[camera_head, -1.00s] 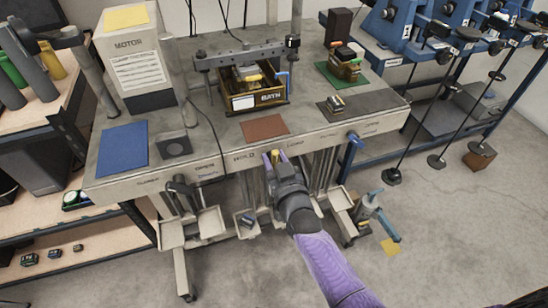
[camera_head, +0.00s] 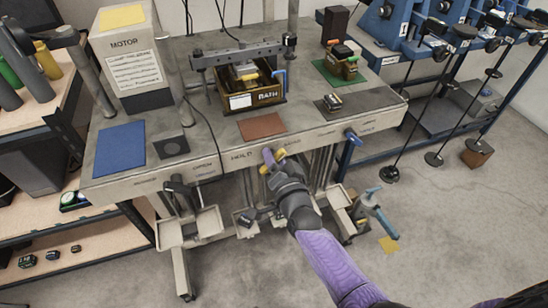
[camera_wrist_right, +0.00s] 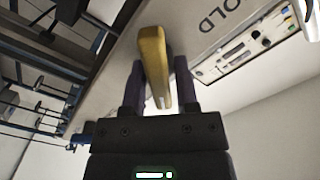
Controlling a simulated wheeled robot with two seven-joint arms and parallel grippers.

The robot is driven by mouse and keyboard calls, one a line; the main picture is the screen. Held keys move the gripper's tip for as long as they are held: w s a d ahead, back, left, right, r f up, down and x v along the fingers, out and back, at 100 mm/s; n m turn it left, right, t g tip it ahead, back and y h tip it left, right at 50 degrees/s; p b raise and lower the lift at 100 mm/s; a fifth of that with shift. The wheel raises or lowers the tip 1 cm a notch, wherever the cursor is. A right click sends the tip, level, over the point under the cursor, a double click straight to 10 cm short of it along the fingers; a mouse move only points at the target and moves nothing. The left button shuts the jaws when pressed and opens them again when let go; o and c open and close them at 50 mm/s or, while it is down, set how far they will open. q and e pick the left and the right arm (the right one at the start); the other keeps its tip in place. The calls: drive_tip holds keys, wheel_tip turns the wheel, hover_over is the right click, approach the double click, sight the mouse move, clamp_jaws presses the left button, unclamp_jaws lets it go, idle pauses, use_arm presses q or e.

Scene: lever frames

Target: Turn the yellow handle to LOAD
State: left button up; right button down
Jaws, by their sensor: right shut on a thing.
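The yellow handle (camera_head: 281,153) is at the front edge of the grey workbench, below the brown mat. My right gripper (camera_head: 273,157) is shut on it. In the right wrist view the yellow handle (camera_wrist_right: 155,68) stands between the two dark fingers (camera_wrist_right: 160,85) as a long bar. The word HOLD (camera_head: 241,155) is on the bench edge left of the handle; its end also shows in the wrist view (camera_wrist_right: 207,24). Lettering to the right of the handle is too small to read surely. My left gripper is not in view.
A blue handle (camera_head: 353,136) sticks out of the bench front to the right. Small trays (camera_head: 205,222) hang below the bench. A box marked BATH (camera_head: 268,95) stands on top under a crossbar. The floor to the right of my arm is mostly clear.

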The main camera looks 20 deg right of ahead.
idle(0.4)
drive_tip(key=c, duration=0.6)
unclamp_jaws()
drive_tip(key=shift+o, duration=0.2)
drive_tip(key=s+p, duration=0.2)
drive_tip(key=s, duration=0.8)
drive_tip(key=shift+d+p, duration=0.15)
drive_tip(key=shift+p, duration=0.15)
